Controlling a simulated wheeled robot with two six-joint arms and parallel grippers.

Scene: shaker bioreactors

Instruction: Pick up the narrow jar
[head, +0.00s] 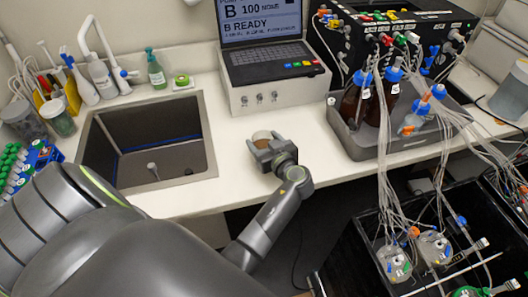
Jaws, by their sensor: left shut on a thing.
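The narrow jar (261,136) is on the white counter, right of the sink, small in the head view. It has a pale top and a brownish body. My left gripper (268,147) is shut on the jar from the near side, and its grey fingers hide most of the lower part. I cannot tell whether the jar touches the counter or is slightly raised. My right gripper is not in view.
A sink (150,185) lies left of the jar, and a laptop-topped control box (275,92) stands behind it. A grey tray (350,147) with brown bottles and tubing is to the right. A black shaker box (345,250) stands in front right. The counter around the jar is clear.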

